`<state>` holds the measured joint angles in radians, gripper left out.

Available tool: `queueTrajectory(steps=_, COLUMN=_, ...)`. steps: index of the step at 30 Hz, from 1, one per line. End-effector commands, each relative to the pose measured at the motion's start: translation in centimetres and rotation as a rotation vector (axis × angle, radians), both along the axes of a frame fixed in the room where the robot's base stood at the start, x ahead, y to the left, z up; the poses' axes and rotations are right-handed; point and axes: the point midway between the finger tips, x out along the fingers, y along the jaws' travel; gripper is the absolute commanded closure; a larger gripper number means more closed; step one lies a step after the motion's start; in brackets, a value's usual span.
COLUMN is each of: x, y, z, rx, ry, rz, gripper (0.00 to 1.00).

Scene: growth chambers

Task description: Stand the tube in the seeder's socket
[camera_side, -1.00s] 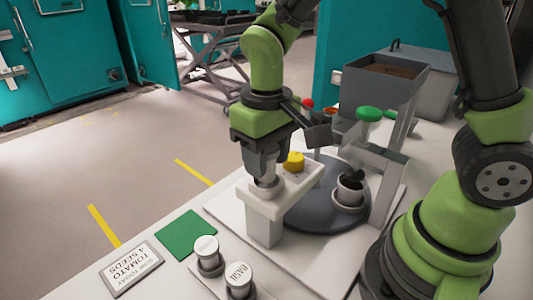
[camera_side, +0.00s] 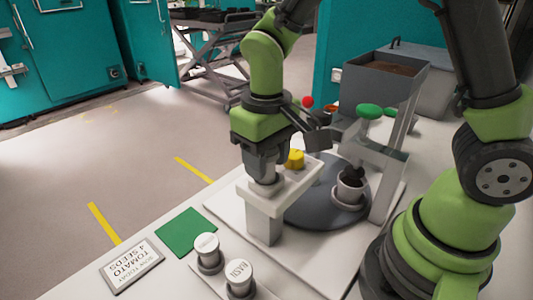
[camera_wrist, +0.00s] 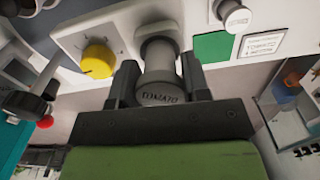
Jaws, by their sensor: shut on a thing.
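The tube (camera_wrist: 160,60) is a grey cylinder whose cap, reading TOMATO, faces the wrist camera. My gripper (camera_wrist: 158,75) is shut on it, with one dark finger on each side. In the side view my gripper (camera_side: 264,172) is over the left end of the seeder's white top (camera_side: 285,187), and the grey tube (camera_side: 267,186) shows below the fingers. The tube looks upright, and its lower end appears to meet the white top. The socket is hidden by the tube, so I cannot tell how deep it sits. A yellow knob (camera_side: 295,159) is beside it.
The seeder's dark disc (camera_side: 310,213) carries a cup (camera_side: 350,187). Two capped tubes (camera_side: 207,248) (camera_side: 239,275) stand at the front, near a green mat (camera_side: 187,232) and a sign reading TOMATO 4 SEEDS (camera_side: 132,266). A grey hopper (camera_side: 384,92) stands behind.

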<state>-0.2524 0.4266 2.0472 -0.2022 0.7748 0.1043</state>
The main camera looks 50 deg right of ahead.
Motion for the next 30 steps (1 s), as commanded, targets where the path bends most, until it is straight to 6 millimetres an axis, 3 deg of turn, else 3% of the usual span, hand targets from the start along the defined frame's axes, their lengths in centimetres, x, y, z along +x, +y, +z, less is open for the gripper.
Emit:
queueTrajectory(steps=22, x=-0.04, y=-0.01, z=-0.98, rx=0.0, ry=0.001, rz=0.0, gripper=0.8)
queueTrajectory(steps=23, x=-0.04, y=-0.01, z=-0.98, rx=0.0, ry=0.001, rz=0.0, gripper=0.5)
queueTrajectory(steps=26, x=-0.04, y=-0.01, z=-0.98, rx=0.0, ry=0.001, rz=0.0, gripper=0.27)
queueTrajectory(steps=30, x=-0.04, y=-0.01, z=-0.97, rx=0.0, ry=0.001, rz=0.0, gripper=0.27)
